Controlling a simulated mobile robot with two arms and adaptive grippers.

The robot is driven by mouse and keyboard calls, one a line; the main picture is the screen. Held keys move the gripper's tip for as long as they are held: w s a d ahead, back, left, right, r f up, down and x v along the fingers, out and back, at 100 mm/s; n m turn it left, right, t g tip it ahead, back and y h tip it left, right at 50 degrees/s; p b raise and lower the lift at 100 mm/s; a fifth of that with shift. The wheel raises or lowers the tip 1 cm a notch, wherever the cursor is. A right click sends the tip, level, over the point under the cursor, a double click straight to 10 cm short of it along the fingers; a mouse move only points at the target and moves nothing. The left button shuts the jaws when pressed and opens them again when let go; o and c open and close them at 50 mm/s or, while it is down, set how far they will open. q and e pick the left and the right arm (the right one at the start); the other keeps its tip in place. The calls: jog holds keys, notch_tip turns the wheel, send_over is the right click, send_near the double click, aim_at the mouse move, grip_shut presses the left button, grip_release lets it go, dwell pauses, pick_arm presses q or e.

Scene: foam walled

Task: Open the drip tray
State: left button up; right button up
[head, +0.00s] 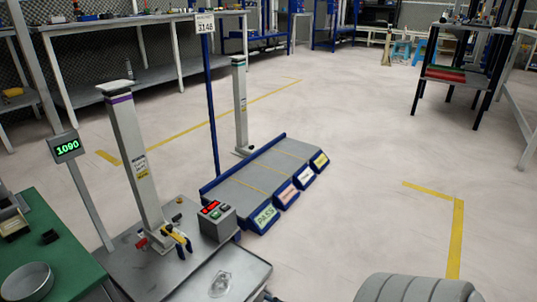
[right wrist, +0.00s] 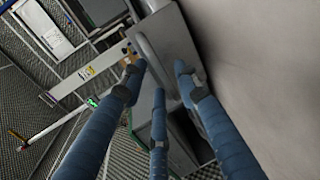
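A grey metal bench top with a raised rim (head: 250,262) is at the lower left of the head view. It carries a tall post and a small clear item; I cannot tell whether it is the drip tray. In the right wrist view a grey metal box front (right wrist: 175,35) has a curved grey bar (right wrist: 150,58), which looks like a handle. My right gripper (right wrist: 159,76) has its blue-wrapped fingers spread around the lower end of this bar. Whether they touch it I cannot tell. My left gripper is not in view.
A green table (head: 50,240) with a round metal dish (head: 27,283) stands at the left. A control box (head: 218,222) and a yellow-handled clamp (head: 178,238) sit on the bench. A sloped blue-edged rack (head: 265,180) stands behind.

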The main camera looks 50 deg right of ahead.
jog(key=v, duration=1.2)
dwell(0.5)
